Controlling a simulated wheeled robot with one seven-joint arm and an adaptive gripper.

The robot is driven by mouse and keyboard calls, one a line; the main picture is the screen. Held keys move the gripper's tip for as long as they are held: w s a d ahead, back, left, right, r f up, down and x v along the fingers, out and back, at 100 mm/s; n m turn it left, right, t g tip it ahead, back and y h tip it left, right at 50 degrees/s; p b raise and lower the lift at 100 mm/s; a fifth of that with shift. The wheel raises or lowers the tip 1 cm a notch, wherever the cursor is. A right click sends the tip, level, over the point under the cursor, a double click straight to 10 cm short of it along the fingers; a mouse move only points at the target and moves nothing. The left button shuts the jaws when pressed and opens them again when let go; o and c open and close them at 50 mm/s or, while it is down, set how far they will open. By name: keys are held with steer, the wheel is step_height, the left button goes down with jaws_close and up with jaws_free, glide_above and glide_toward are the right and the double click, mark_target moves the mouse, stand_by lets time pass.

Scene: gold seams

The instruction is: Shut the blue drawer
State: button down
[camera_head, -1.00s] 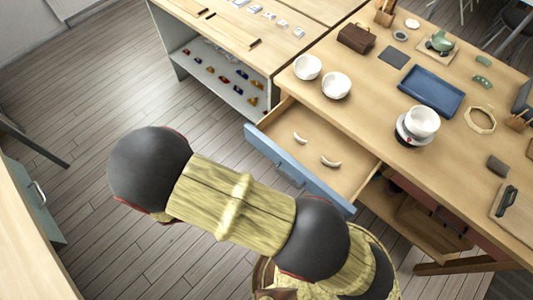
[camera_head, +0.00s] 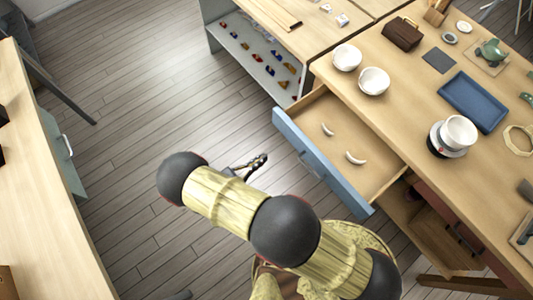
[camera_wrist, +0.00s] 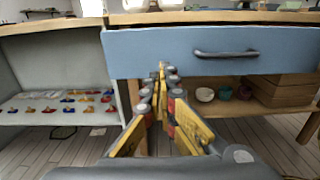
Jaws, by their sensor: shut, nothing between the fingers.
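The blue drawer (camera_head: 318,168) is pulled out of the table, with its blue front facing my arm. Two small white curved pieces (camera_head: 355,158) lie inside it. In the wrist view the blue front (camera_wrist: 160,55) spans the upper right, with a dark bar handle (camera_wrist: 226,54) right of the middle. My gripper (camera_head: 262,158) is shut and empty, out in front of the drawer and a little left of its front in the head view. In the wrist view its fingertips (camera_wrist: 161,70) overlap the lower left part of the front, left of the handle; contact cannot be told.
The tabletop holds white bowls (camera_head: 373,81), a blue tray (camera_head: 472,102) and a stacked bowl (camera_head: 459,132). A shelf with small coloured pieces (camera_head: 262,60) stands left of the drawer. Another counter (camera_head: 40,190) is at the far left. Bare floor lies between.

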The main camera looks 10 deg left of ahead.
mark_target(292, 137)
steer(key=b+x, duration=0.2)
steer(key=x, duration=0.9)
steer(key=shift+w+d, duration=0.15)
steer(key=shift+d, duration=0.05)
steer(key=shift+w+d, duration=0.2)
steer(key=shift+w, duration=0.05)
steer(key=shift+w, duration=0.1)
steer(key=b+x, duration=0.1)
steer(key=x, duration=2.4)
steer(key=shift+w+d, duration=0.25)
steer(key=shift+d, duration=0.1)
steer(key=shift+w+d+r, duration=0.1)
steer(key=shift+w+d, duration=0.25)
steer(key=shift+w, duration=0.25)
